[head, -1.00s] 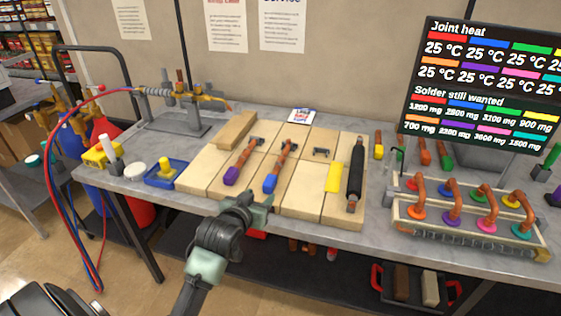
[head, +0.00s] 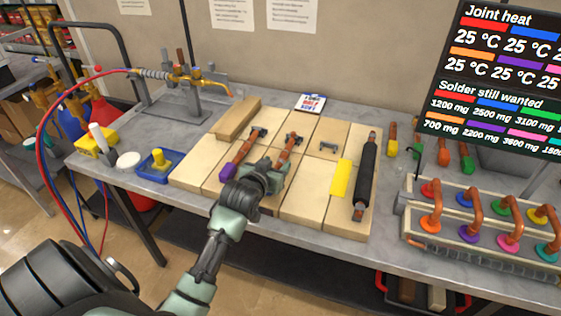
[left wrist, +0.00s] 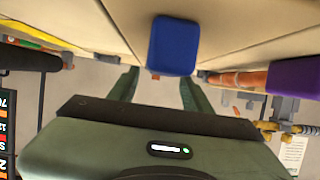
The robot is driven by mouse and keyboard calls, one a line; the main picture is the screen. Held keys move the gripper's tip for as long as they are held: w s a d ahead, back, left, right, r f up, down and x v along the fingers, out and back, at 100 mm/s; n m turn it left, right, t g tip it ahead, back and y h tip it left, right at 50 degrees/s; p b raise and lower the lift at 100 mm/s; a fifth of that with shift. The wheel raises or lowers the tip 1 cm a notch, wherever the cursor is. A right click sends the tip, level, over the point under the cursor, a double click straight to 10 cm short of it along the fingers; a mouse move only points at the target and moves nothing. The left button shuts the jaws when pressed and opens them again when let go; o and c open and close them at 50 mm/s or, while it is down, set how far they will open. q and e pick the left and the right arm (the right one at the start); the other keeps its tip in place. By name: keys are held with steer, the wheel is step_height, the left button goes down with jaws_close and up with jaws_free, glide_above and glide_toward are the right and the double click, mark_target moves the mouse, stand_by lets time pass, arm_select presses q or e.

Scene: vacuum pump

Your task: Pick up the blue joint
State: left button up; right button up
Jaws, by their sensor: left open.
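The blue joint is a copper pipe (head: 287,152) lying on the wooden boards; in the head view its blue end is hidden behind my left gripper (head: 270,172). In the left wrist view the blue end (left wrist: 174,45) shows as a rounded block with a bit of copper below it. My left gripper is open, and its two fingers (left wrist: 158,85) point toward the blue end, roughly one to each side of it. I cannot tell whether they touch it. My right gripper is not in view.
A purple-ended joint (head: 235,160) lies just left of my gripper, and also shows in the left wrist view (left wrist: 295,76). A yellow strip (head: 341,178) and a black-sleeved pipe (head: 365,178) lie to the right. A rack of coloured joints (head: 412,222) stands at the right.

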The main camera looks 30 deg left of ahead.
mark_target(281, 158)
arm_select(q)
steer(key=x, duration=0.4)
steer(key=shift+w+p, duration=0.2)
steer(key=shift+p, duration=0.2)
jaws_close()
stand_by(1.0)
steer(key=shift+r, duration=0.1)
